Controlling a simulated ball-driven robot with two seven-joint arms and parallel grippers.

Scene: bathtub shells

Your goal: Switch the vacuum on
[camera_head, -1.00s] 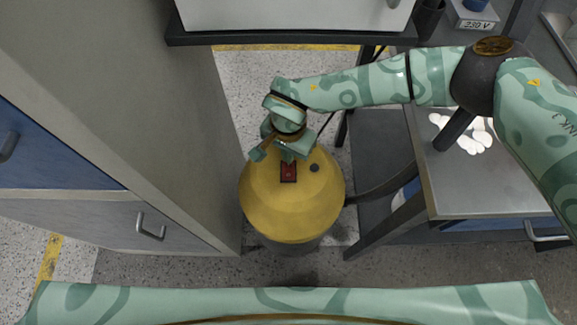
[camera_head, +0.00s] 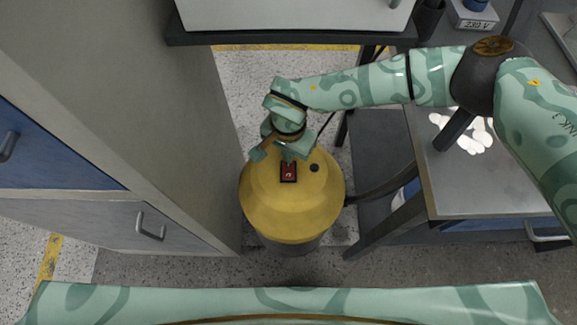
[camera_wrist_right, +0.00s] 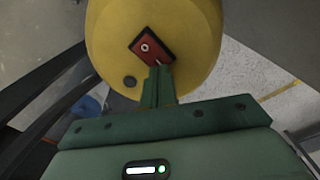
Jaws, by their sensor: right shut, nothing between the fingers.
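The vacuum (camera_head: 292,205) has a yellow domed top and stands on the floor between a grey cabinet and a workbench. Its red rocker switch (camera_head: 288,173) in a dark frame is on top of the dome. In the right wrist view the red switch (camera_wrist_right: 152,46) shows a round white mark. My right gripper (camera_head: 289,159) is shut and empty, pointing down at the switch. In the wrist view its closed fingertips (camera_wrist_right: 157,69) are at the switch's near edge; I cannot tell whether they touch it. My left gripper is not in view.
A grey cabinet (camera_head: 180,120) stands close on the left. A metal workbench (camera_head: 440,190) with white shell-like pieces is on the right. A dark hose (camera_head: 385,187) runs from the vacuum toward the bench. A dark-edged shelf (camera_head: 290,38) is behind.

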